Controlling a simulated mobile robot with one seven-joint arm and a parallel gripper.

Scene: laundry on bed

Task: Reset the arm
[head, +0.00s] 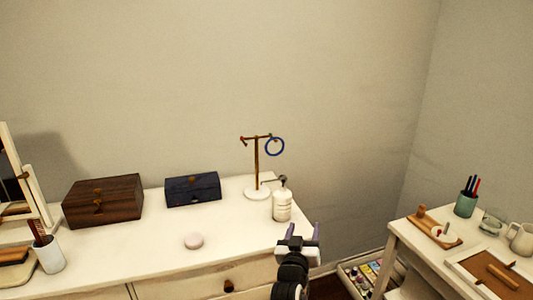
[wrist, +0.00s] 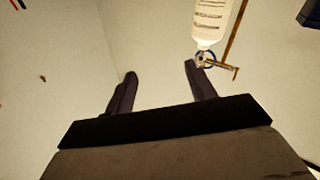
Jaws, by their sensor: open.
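My gripper (head: 303,230) is in front of the right end of the white dresser, pointing up and away in the head view. In the wrist view my gripper (wrist: 160,70) has its two dark fingers spread apart with nothing between them. A blue ring (head: 275,147) hangs at the right end of the crossbar of a brass stand (head: 257,160) with a white base. The wrist view appears inverted and shows the ring (wrist: 207,58), the stand (wrist: 234,35) and a white pump bottle (wrist: 212,20) beyond the right finger.
At right is a side table (head: 420,240) with a pen cup (head: 466,204).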

